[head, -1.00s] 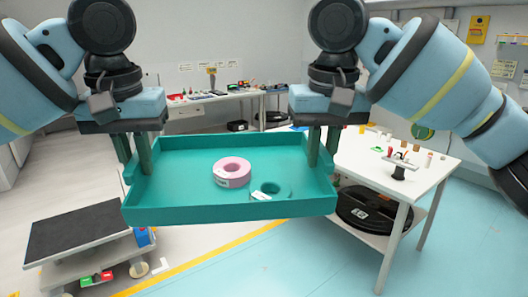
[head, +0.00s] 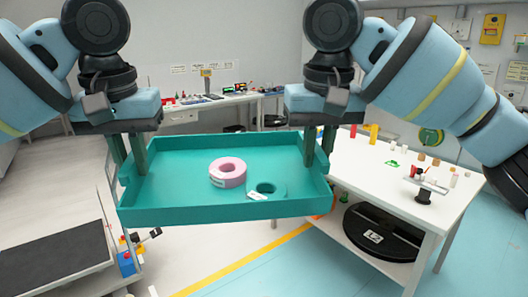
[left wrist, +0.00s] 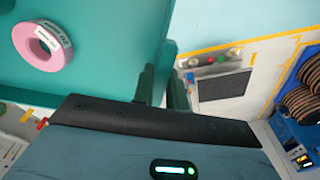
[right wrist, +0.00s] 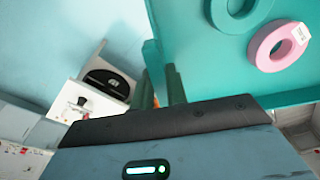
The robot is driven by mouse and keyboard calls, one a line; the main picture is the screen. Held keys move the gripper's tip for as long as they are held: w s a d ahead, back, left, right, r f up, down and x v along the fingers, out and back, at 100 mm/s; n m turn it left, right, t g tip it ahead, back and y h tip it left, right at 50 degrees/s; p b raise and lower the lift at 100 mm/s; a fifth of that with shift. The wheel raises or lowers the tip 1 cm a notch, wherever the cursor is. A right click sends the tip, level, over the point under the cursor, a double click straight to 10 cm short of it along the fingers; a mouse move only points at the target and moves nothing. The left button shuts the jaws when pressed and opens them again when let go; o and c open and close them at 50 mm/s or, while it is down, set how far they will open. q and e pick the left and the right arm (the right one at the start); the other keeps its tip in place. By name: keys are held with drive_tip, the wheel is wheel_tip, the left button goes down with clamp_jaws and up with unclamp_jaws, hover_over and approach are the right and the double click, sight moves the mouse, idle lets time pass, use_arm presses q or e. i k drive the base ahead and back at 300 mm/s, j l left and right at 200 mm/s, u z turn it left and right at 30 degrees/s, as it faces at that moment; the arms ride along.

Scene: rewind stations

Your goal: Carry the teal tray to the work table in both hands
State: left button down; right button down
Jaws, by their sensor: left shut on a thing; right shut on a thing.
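The teal tray (head: 200,209) is held up in the air in the middle of the head view, roughly level. A pink ring (head: 227,172) and a teal ring (head: 267,190) with white labels lie in it. My left gripper (head: 130,158) is shut on the tray's left wall, and my right gripper (head: 318,157) is shut on its right wall. The left wrist view shows the tray (left wrist: 100,60) and the pink ring (left wrist: 43,46). The right wrist view shows the tray (right wrist: 200,62) with both rings. A white work table (head: 440,208) stands right of and beyond the tray.
The white table carries small coloured pieces and a dark stand (head: 423,190); a black reel (head: 383,235) lies on its lower shelf. A cart with a dark top (head: 55,262) is at lower left. A bench (head: 225,100) stands at the back wall. Floor between is open.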

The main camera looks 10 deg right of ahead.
sight(360, 157)
drive_tip(key=i, duration=1.75)
drive_tip(key=i+j+z, duration=0.1)
drive_tip(key=i, duration=1.6)
drive_tip(key=z, duration=1.9)
